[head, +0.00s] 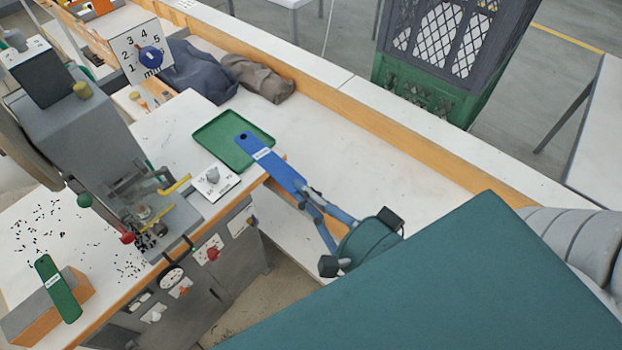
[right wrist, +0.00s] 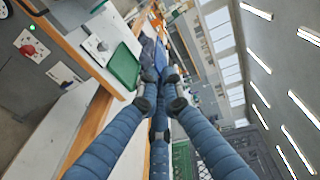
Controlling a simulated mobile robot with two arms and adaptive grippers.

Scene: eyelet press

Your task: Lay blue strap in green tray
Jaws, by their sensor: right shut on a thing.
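The blue strap (head: 271,161) is a flat strip with a hole at its far end and a white label. My right gripper (head: 311,194) is shut on its near end and holds it out over the bench edge. The green tray (head: 211,139) is shallow and lies on the white bench top. In the head view the strap's far end overlaps the tray; I cannot tell how high above it. The tray also shows in the right wrist view (right wrist: 123,66), left of the gripper (right wrist: 160,76). My left gripper is not in view.
A green strap (head: 57,288) lies on a block at the front left. Dark cloth bags (head: 262,78) lie behind. Loose eyelets are scattered on the bench.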

